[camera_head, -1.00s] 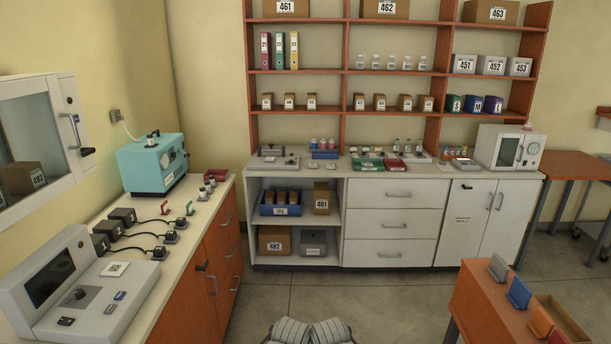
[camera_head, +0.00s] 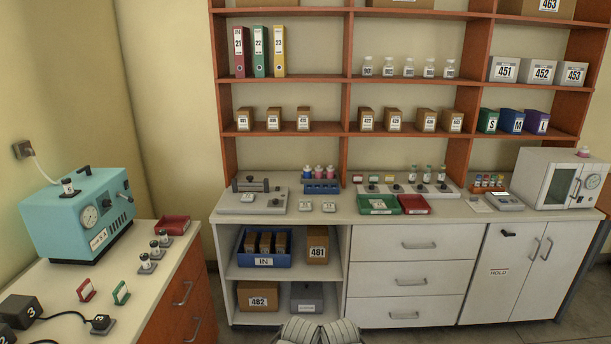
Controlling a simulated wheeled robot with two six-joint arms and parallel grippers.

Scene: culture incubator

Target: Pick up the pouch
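I cannot make out a pouch for certain. A small pale flat item (camera_head: 378,204) lies in the green tray (camera_head: 367,212) on the back counter, too small to identify. Two small pale flat pieces (camera_head: 305,206) (camera_head: 330,207) lie on the counter to the left of the tray. Neither gripper shows; only grey ribbed parts that look like my own body appear at the bottom edge.
The back counter (camera_head: 345,212) also holds a red tray (camera_head: 415,205), a blue vial rack (camera_head: 322,188) and a white incubator (camera_head: 545,180). A teal machine (camera_head: 75,220) stands on the left counter. Shelves rise behind.

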